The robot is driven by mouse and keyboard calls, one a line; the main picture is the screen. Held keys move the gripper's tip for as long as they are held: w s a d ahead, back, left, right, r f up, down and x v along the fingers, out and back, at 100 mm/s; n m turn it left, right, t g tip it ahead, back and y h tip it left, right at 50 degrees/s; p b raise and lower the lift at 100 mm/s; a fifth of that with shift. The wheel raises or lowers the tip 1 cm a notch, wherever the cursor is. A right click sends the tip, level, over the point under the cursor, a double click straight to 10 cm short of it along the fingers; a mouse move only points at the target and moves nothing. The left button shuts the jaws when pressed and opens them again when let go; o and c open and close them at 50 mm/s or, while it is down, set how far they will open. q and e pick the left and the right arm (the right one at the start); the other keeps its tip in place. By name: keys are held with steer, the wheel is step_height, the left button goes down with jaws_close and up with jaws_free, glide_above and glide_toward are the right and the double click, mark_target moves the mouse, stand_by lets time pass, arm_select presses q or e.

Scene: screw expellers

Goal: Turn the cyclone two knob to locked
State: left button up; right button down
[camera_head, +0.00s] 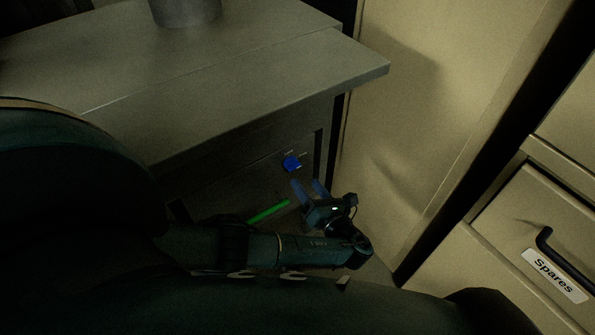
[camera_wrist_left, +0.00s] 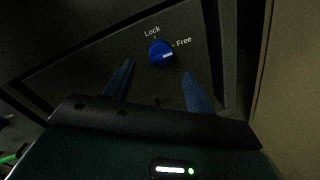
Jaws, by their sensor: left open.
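A round blue knob (camera_head: 291,163) sits on the dark front panel below the grey worktop. In the left wrist view, the knob (camera_wrist_left: 161,53) has a white mark pointing right, on the Free side. A "Lock" label (camera_wrist_left: 152,31) is above it and a "Free" label (camera_wrist_left: 183,42) is to its upper right. My left gripper (camera_head: 308,184) is open and empty, just short of the knob. In the left wrist view, the gripper's blue fingers (camera_wrist_left: 158,69) stand apart, with the knob beyond and between their tips. My right gripper is not in view.
The grey worktop (camera_head: 220,85) overhangs the panel. A green bar (camera_head: 268,212) is left of my gripper. A beige cabinet wall (camera_head: 410,110) stands close on the right, and a drawer labelled "Spares" (camera_head: 555,275) is further right. A grey cylinder (camera_head: 186,12) stands on the worktop.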

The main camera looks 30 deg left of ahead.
mark_target(295, 169)
arm_select(q)
steer(key=b+x, duration=0.1)
steer(key=x, duration=0.5)
steer(key=shift+w+a, duration=0.1)
steer(key=shift+c, duration=0.3)
jaws_close()
